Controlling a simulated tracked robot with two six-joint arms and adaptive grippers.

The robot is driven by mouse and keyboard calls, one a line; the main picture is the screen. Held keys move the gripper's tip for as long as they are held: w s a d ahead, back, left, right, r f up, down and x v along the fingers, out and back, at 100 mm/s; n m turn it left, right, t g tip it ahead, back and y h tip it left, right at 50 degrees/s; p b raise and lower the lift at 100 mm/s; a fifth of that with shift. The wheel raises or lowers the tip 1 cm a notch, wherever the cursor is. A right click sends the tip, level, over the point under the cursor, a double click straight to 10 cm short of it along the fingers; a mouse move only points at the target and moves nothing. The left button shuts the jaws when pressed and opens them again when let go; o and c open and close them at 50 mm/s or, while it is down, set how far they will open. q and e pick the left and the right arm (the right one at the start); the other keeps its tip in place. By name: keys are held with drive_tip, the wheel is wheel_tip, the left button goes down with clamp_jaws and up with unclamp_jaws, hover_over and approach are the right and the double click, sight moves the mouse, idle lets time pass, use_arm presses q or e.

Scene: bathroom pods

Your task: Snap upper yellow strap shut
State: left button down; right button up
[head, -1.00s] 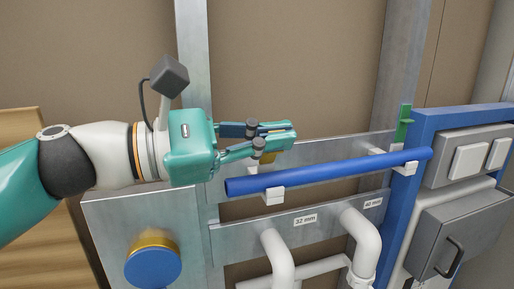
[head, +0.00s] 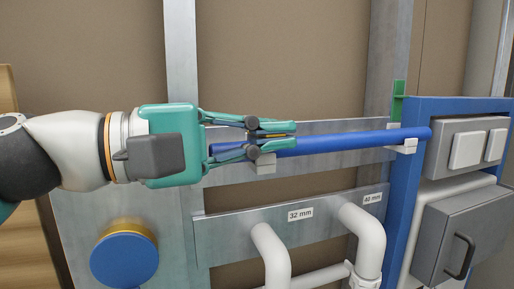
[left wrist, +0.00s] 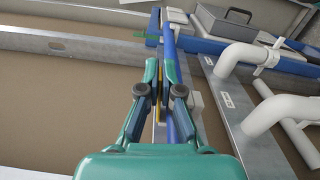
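My left gripper (head: 290,134) comes in from the left at the left part of the blue pipe (head: 355,141), above a white clip (head: 265,164). Its two fingers are close together with a narrow gap. A sliver of the yellow strap (left wrist: 158,108) shows between the fingers in the left wrist view, beside the blue pipe. The fingers hide most of the strap, and I cannot tell whether they grip it. The pipe lies in the left clip and in a second white clip (head: 405,147) at the right. My right gripper is out of view.
A blue frame (head: 400,180) and a grey box (head: 455,235) are at the right. White bent pipes (head: 270,250) and a blue round cap (head: 124,260) are below. The wall above is free.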

use_arm(q)
drive_tip(key=shift+s+d+f+m+b, duration=0.1)
drive_tip(key=shift+d+f+m+b, duration=0.1)
drive_tip(key=shift+f+m+b, duration=0.5)
drive_tip(key=c, duration=1.4)
unclamp_jaws()
drive_tip(key=shift+d+r, duration=0.1)
drive_tip(key=shift+d, duration=0.1)
drive_tip(key=shift+o, duration=0.2)
drive_tip(key=shift+a, duration=0.2)
drive_tip(key=shift+r, duration=0.1)
drive_tip(key=shift+a, duration=0.35)
drive_tip(key=v, duration=1.1)
